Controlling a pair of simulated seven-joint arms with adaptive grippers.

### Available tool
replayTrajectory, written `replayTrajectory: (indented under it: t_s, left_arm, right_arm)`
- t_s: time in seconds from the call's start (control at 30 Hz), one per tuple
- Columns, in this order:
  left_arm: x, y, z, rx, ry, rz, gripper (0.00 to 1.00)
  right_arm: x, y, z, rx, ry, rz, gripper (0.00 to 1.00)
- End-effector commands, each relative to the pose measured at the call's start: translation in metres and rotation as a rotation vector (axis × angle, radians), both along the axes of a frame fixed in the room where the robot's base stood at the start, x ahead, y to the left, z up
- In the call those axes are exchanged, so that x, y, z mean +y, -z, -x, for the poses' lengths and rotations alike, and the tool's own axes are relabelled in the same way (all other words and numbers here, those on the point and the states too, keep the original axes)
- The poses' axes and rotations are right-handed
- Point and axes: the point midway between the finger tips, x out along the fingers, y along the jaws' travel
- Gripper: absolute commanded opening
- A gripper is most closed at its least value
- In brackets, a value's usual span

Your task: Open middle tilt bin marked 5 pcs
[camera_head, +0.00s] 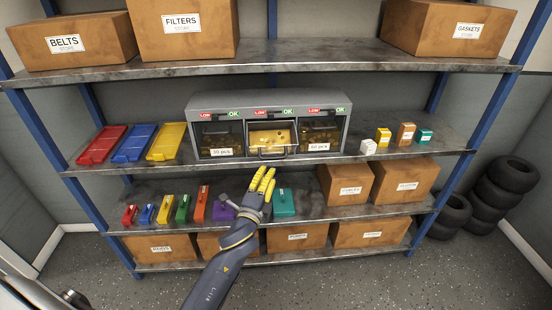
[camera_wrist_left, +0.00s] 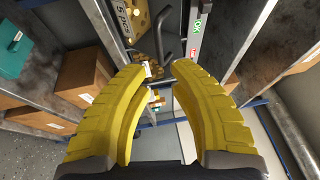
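The middle tilt bin (camera_head: 272,137) is in the grey bin unit (camera_head: 346,102) on the middle shelf. It looks tilted outward, its top open, with brass-coloured parts showing inside. Its bar handle (camera_head: 272,153) is at the front; the handle (camera_wrist_left: 166,38) also shows in the left wrist view, near a label reading 5 pcs (camera_wrist_left: 123,17). My left gripper (camera_head: 265,180) is just below and in front of this bin, its yellow fingers pointing up. In the wrist view the gripper (camera_wrist_left: 160,76) has a gap between its fingertips and holds nothing. My right gripper is not in view.
Bins with dark fronts flank the middle one: left (camera_head: 219,138) and right (camera_head: 318,134). Coloured trays (camera_head: 102,145) lie left of the unit; small boxes (camera_head: 405,134) stand right. Below, a teal box (camera_head: 284,203) and a purple box (camera_head: 223,211) flank my gripper.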

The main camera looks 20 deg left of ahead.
Motion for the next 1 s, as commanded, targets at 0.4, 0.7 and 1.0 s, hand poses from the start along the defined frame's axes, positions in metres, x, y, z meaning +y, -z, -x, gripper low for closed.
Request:
replayTrajectory:
  t_s: [0.4, 0.7, 1.0]
  left_arm:
    - [0.005, -0.009, -0.066, -0.002, 0.0, 0.001, 0.2]
    - [0.006, -0.011, -0.086, -0.001, 0.0, 0.001, 0.2]
    - [0.006, -0.011, -0.088, -0.001, 0.0, 0.001, 0.2]
  right_arm:
    - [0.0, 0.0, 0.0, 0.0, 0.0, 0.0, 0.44]
    - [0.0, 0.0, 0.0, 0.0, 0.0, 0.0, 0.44]
    - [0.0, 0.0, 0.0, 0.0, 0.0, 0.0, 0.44]
